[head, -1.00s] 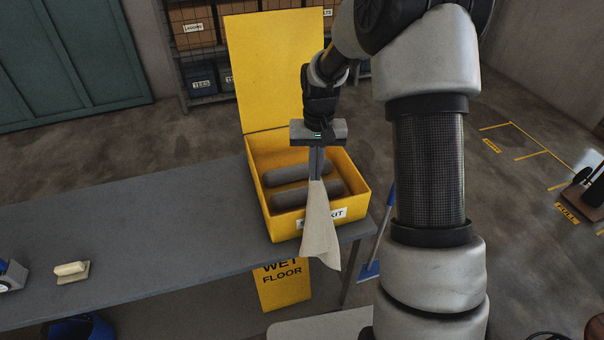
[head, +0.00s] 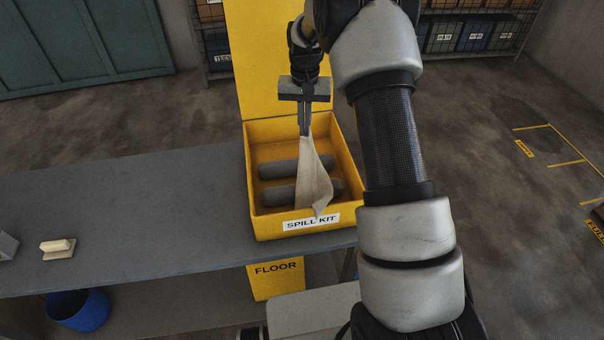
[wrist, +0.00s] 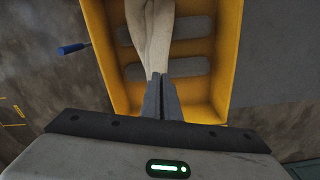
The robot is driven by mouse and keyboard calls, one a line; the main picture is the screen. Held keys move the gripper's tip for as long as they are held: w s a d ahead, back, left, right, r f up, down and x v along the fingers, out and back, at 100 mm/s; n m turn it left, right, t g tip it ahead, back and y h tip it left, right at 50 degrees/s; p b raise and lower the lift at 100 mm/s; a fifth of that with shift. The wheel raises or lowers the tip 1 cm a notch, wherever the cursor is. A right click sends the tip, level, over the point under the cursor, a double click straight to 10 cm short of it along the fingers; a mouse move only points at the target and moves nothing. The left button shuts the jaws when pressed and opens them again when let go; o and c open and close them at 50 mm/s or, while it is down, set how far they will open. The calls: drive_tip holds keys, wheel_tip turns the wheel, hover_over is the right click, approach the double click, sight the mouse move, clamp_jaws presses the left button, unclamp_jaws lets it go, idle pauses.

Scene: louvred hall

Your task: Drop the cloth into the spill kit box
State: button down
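The cloth (head: 312,176) is beige and hangs down from my gripper (head: 304,130), which is shut on its top end. It also shows between the fingers in the wrist view (wrist: 154,35). The spill kit box (head: 262,226) is yellow, with its lid (head: 262,60) standing open at the back and a SPILL KIT label on the front. The gripper is over the box opening. The cloth's lower end shows in front of the box's inner front, near the front wall's rim; I cannot tell whether it touches. Two grey rolls (head: 275,170) lie in the box, partly hidden by the cloth.
The box stands at the right end of a grey table (head: 130,210). A beige-topped brush or block (head: 58,248) lies at the table's left. A blue bucket (head: 78,308) and a yellow floor sign (head: 275,280) are below. Shelves with bins (head: 470,35) stand behind.

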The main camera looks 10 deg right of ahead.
wheel_tip(320, 180, down, 6)
drive_tip(key=b, duration=0.3)
idle(0.3)
drive_tip(key=c, duration=0.6)
unclamp_jaws()
drive_tip(key=shift+c, duration=0.2)
drive_tip(key=shift+r, duration=0.1)
wheel_tip(320, 180, up, 5)
drive_tip(key=p, duration=0.2)
drive_tip(key=shift+r+p, duration=0.2)
drive_tip(key=shift+p, duration=0.2)
drive_tip(key=shift+r, duration=0.15)
